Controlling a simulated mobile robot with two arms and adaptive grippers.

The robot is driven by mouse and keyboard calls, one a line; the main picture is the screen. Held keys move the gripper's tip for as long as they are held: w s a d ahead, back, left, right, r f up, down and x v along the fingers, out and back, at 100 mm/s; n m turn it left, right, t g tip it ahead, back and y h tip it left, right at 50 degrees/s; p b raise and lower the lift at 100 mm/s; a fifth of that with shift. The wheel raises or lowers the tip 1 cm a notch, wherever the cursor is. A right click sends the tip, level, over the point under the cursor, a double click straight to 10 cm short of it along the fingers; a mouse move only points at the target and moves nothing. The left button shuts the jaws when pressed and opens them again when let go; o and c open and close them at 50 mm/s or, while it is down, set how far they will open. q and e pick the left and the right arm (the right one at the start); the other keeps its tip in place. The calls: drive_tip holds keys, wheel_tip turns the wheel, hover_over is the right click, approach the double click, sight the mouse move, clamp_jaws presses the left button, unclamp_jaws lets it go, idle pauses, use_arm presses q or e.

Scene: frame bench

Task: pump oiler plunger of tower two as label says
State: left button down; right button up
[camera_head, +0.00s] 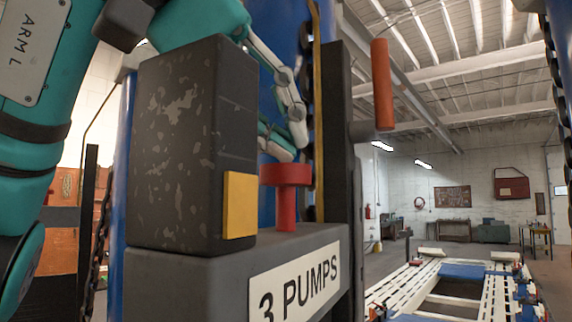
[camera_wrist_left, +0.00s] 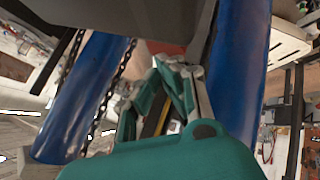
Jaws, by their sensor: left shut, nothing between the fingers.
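The red oiler plunger (camera_head: 286,192), with a wide flat head on a narrower stem, stands upright on the grey oiler body (camera_head: 190,285). A white label (camera_head: 295,285) on that body reads "3 PUMPS". My left gripper (camera_head: 290,138) is shut and empty, behind the dark block and just above and beyond the plunger head. Whether it touches the head I cannot tell. In the left wrist view my gripper (camera_wrist_left: 176,75) points toward a partly hidden red patch below the grey housing. My right gripper is not in view.
A worn dark block (camera_head: 185,145) with a yellow patch (camera_head: 240,205) stands left of the plunger. A black post with an orange-red handle (camera_head: 382,85) rises to the right. Blue tower columns (camera_wrist_left: 85,95) and chains are close to my gripper. A white slotted frame bench (camera_head: 445,285) lies beyond.

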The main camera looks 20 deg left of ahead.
use_arm(q)
drive_tip(key=shift+f, duration=0.2)
drive_tip(key=shift+d+f+b, duration=0.1)
drive_tip(key=shift+f+b, duration=0.35)
drive_tip(key=shift+f, duration=0.3)
idle(0.3)
drive_tip(key=shift+s, duration=0.1)
drive_tip(key=shift+r, duration=0.2)
drive_tip(key=shift+w+r+p, duration=0.15)
drive_tip(key=shift+r+p, duration=0.55)
drive_tip(key=shift+p, duration=0.05)
drive_tip(key=shift+w+r+p, duration=0.15)
drive_tip(key=shift+r+p, duration=0.55)
drive_tip(key=shift+p, duration=0.05)
drive_tip(key=shift+s, duration=0.1)
